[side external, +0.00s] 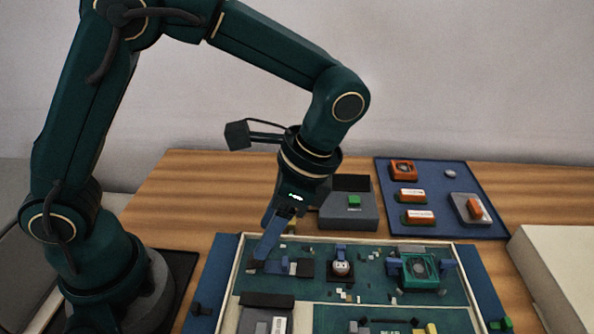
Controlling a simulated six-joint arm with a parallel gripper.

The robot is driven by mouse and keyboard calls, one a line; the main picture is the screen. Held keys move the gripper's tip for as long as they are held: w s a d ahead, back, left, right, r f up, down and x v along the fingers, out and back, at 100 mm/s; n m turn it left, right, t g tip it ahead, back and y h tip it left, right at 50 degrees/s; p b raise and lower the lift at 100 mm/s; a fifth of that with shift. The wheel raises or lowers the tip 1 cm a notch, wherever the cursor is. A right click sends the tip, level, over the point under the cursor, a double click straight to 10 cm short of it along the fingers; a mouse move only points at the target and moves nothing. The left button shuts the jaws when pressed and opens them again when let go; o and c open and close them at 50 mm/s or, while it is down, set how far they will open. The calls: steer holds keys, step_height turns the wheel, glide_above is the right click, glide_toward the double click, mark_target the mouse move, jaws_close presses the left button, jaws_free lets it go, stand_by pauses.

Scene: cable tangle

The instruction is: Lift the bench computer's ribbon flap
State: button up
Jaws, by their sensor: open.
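The bench computer (370,294) is an open case with a cream rim around green boards, in the lower middle of the side external view. My gripper (267,245) is open and points down over the board's back left part. One long blue finger shows clearly; the other is mostly hidden. Its tip is close to a row of small blue, grey and dark parts (282,267), and I cannot tell whether it touches them. I cannot make out which of these parts is the ribbon flap. Nothing shows between the fingers.
A green fan (418,268) and a round white-topped part (341,268) stand on the board to the right. Behind is a grey box (348,212) with a green button. A blue mat (437,180) with orange parts lies back right. A pale box (560,270) stands at right.

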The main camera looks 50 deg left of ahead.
steer(key=shift+x, duration=2.45)
jaws_close()
